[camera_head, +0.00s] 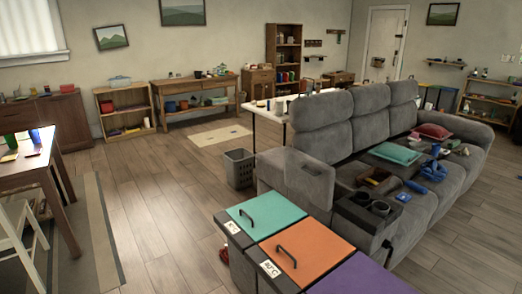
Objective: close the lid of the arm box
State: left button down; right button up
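The grey sofa (425,195) stands right of centre, and its near arm is at its left end. A grey padded block (290,178) rises at the back of that arm and looks like a raised lid, though I cannot tell for sure. In front of it is a dark box part (352,211) with two round cup holders (380,208). The inside of the arm box is not clearly visible. Neither of my grippers is in view.
Bins with teal (266,214), orange (305,250) and purple (360,277) lids stand in front of the sofa arm. A grey basket (239,168) is behind it. Cushions and loose items lie on the seat. Wooden floor (165,220) is open to the left.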

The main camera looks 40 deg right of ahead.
aim_at(309, 177)
jog(key=i+z, duration=0.2)
jog(key=i, duration=0.3)
jog(key=i+z, duration=0.2)
jog(key=i, duration=0.3)
jog(key=i+j+z, duration=0.2)
jog(key=i, duration=0.3)
jog(key=i+j+z, duration=0.1)
jog(key=i+z, duration=0.15)
jog(key=i, duration=0.25)
